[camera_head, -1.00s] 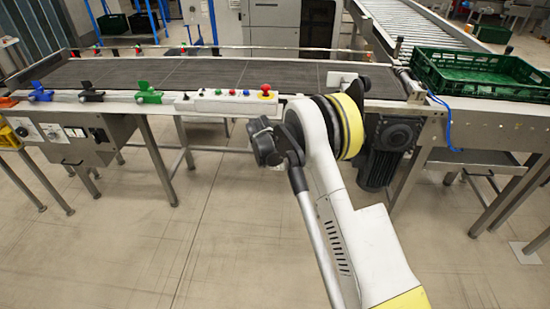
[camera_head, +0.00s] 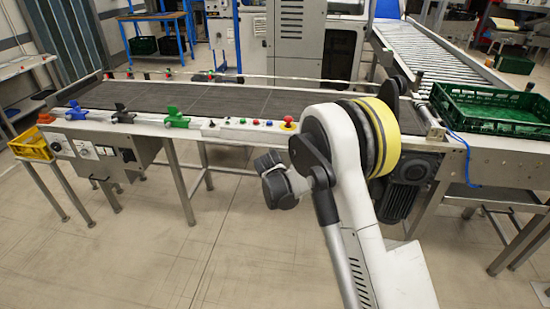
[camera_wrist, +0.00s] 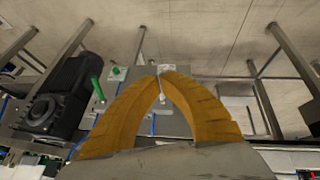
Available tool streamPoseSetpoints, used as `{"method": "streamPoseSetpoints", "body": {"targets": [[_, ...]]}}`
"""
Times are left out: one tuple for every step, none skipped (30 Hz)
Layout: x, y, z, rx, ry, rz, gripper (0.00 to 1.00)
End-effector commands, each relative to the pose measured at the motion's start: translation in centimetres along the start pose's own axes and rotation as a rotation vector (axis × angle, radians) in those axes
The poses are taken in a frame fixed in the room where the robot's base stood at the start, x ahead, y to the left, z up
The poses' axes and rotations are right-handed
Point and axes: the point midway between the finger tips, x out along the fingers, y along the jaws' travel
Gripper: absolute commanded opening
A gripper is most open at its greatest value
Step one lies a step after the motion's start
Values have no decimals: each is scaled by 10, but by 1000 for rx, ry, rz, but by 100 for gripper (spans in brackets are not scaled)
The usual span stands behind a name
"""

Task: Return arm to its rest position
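My arm rises from the bottom right of the head view and bends at a yellow-banded joint in front of the conveyor. My gripper (camera_wrist: 163,74) shows in the wrist view as two orange fingers that meet at their tips in an arch. It is shut, with nothing seen between the fingers. I cannot make out the fingers in the head view. The dark belt conveyor (camera_head: 225,98) lies behind my arm. A green crate (camera_head: 497,127) stands at its right end.
A roller conveyor (camera_head: 435,55) runs back at the upper right. A black motor (camera_head: 398,200) hangs under the belt's right end and also shows in the wrist view (camera_wrist: 62,98). A yellow bin (camera_head: 32,147) is at the left. The floor in front is clear.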

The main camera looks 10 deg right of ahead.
Motion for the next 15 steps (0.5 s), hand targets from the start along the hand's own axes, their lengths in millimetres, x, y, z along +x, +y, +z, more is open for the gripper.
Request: {"method": "streamPoseSetpoints", "body": {"targets": [[0,0,0,0,0,0,0],[-1,0,0,0,0,0,0],[-3,1,-1,-1,0,-2,0],[-7,3,-2,-2,1,-4,0],[-12,5,-3,-3,1,-6,0],[-22,9,-5,-5,2,-12,0],[-31,13,-7,-7,3,-18,0],[-42,17,-9,-10,4,-25,0],[-60,24,-10,-15,5,-35,0],[-73,31,-11,-18,6,-43,0],[-88,37,-12,-23,7,-53,0],[-108,46,-11,-28,11,-65,0],[-122,53,-10,-33,13,-75,0],[-136,59,-8,-37,15,-85,0],[-154,68,-4,-43,19,-97,0]]}}
